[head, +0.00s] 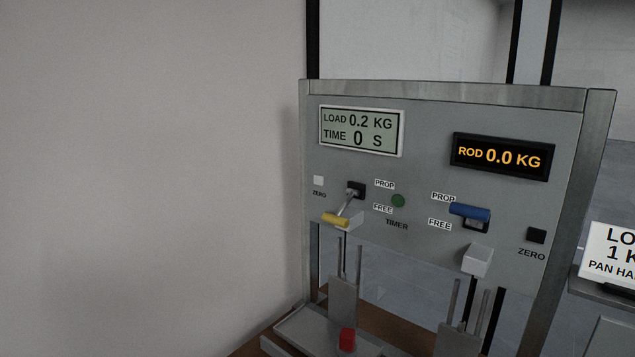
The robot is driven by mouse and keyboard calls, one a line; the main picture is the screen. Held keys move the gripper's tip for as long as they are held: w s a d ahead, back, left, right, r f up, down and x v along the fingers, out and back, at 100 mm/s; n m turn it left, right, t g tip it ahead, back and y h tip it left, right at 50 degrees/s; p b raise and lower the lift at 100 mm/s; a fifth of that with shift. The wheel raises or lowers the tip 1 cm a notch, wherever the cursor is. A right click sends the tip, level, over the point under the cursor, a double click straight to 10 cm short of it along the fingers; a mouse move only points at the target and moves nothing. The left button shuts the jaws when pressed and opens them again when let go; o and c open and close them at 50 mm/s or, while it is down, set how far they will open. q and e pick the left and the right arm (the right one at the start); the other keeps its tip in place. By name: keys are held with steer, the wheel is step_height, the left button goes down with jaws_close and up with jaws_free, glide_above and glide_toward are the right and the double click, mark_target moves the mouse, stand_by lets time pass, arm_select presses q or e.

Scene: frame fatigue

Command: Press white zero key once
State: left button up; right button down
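The white zero key (318,181) is a small square button at the left edge of the grey panel (425,215), above a "ZERO" label. A black zero key (536,236) sits at the panel's right side, also labelled "ZERO". The left display (361,131) reads LOAD 0.2 KG and TIME 0 S. The right display (501,157) reads ROD 0.0 KG in orange. Neither of my grippers is in the head view.
A yellow-tipped lever (336,219) points down near FREE, close to the white key. A blue-handled lever (469,212) is near PROP. A green timer button (398,201) lies between them. A red block (347,339) is below. A plain wall stands left.

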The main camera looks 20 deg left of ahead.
arm_select(q)
jaws_close()
steer(key=shift+s, duration=0.1)
stand_by(0.9)
